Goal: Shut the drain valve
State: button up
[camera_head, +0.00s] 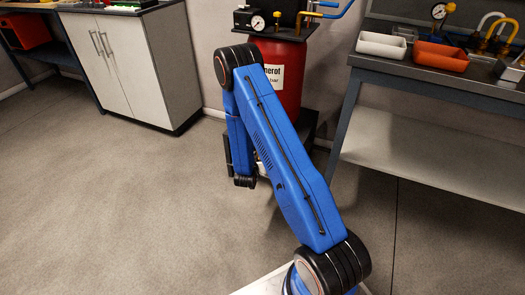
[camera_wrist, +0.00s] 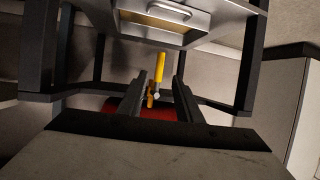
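The drain valve shows in the wrist view as a yellow lever (camera_wrist: 160,66) with a small brass-coloured body (camera_wrist: 150,98) below it in the picture. My gripper (camera_wrist: 162,80) is open, its two dark fingers either side of the valve in that view. A gap shows between the lever and each finger; I cannot tell how far off the lever is in depth. The red tank (camera_head: 284,75) stands behind my blue arm in the head view, and part of its red surface (camera_wrist: 158,113) shows in the wrist view.
A workbench (camera_head: 440,72) with trays stands to the right. A white cabinet (camera_head: 125,65) stands to the left. The floor in front is clear. Dark frame legs (camera_wrist: 247,65) flank the wrist view.

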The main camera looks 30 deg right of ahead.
jog(key=x, duration=1)
jog(key=shift+s, duration=0.1)
grip_shut()
